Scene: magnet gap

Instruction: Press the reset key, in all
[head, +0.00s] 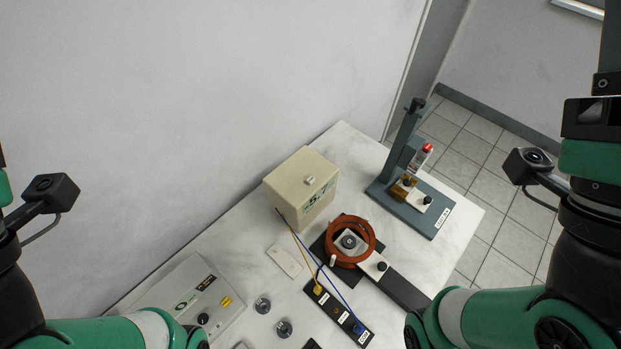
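I cannot make out which part is the reset key; no label reading reset is legible. A grey console (193,300) with a black knob (203,319) and a yellow label lies at the lower left, partly cut off by my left arm. Both arms show at the sides, but neither set of gripper fingertips is in view.
A red-brown coil ring (369,244) stands on a dark base right of the beige box. A black terminal strip (337,312) carries yellow and blue leads. A grey stand (412,207) is at the back right. Metal discs (263,305) and a pale plate (284,260) lie on the white table (345,150).

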